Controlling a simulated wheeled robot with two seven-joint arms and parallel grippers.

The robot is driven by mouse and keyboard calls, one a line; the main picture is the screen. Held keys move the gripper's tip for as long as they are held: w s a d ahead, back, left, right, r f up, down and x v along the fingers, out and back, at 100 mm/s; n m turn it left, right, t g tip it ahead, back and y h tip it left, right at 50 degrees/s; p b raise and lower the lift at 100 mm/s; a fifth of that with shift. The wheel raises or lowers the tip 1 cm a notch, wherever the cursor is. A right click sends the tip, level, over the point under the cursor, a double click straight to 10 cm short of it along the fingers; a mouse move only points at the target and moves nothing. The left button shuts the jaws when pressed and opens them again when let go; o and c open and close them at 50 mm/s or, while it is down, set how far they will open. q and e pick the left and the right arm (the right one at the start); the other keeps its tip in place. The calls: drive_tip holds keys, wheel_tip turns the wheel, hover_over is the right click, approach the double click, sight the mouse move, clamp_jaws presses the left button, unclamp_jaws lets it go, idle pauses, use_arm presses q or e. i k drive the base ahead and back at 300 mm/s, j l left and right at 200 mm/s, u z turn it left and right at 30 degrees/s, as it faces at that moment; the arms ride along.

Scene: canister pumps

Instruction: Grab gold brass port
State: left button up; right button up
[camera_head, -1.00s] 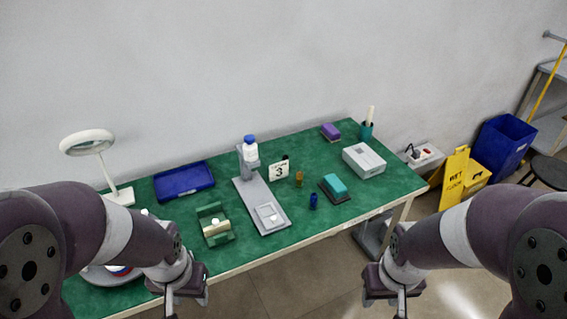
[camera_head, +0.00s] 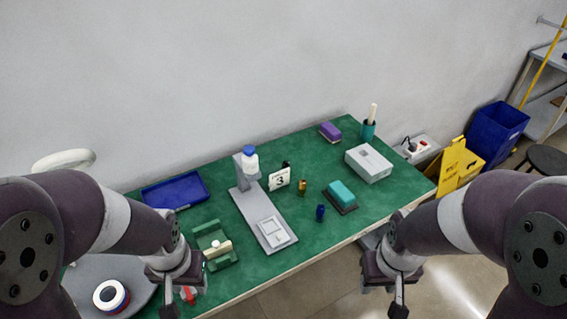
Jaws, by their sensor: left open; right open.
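The gold brass port (camera_head: 302,187) is a small upright gold cylinder on the green table, right of the number 3 sign (camera_head: 279,179). A dark blue port (camera_head: 320,212) of similar size stands in front of it. My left gripper (camera_head: 183,300) is open at the table's front edge, left of and nearer than the gold port. My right gripper (camera_head: 398,293) is open and empty in front of the table, to the right of and nearer than the gold port. Neither gripper touches it.
A teal block on a dark base (camera_head: 341,195), a white box (camera_head: 368,163), a purple block (camera_head: 330,131), a blue tray (camera_head: 176,190) and a green cradle (camera_head: 215,247) stand around. A round tape roll (camera_head: 110,296) lies front left.

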sight(302, 182)
drive_tip(key=i+l, duration=1.2)
